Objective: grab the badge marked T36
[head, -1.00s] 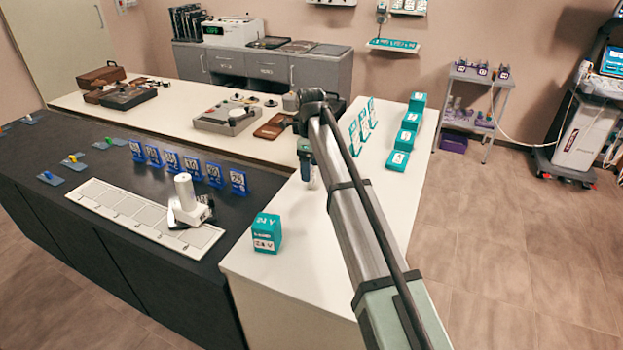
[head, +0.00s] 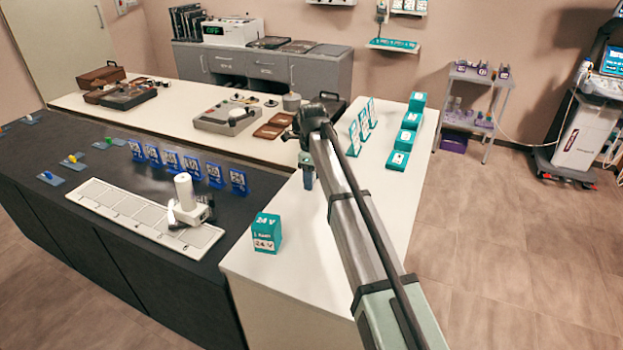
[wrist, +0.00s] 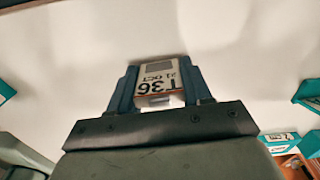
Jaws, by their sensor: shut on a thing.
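The badge marked T36 (wrist: 158,78) shows upside down in the wrist view, a pale card with black print, a grey patch and a smaller line that looks like "21 OCT". It sits between the two blue-grey fingers of my gripper (wrist: 161,92), which is shut on it. In the head view my gripper (head: 307,172) points down over the white counter (head: 325,238), left of the teal stands. The badge cannot be made out there. I cannot tell whether it touches the counter.
Upright teal-edged cards (head: 361,126) and several teal boxes (head: 408,138) stand right of my gripper. A teal "24 V" box (head: 266,232) stands at the near left. Blue number stands (head: 190,166) and a white device (head: 187,204) are on the dark bench.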

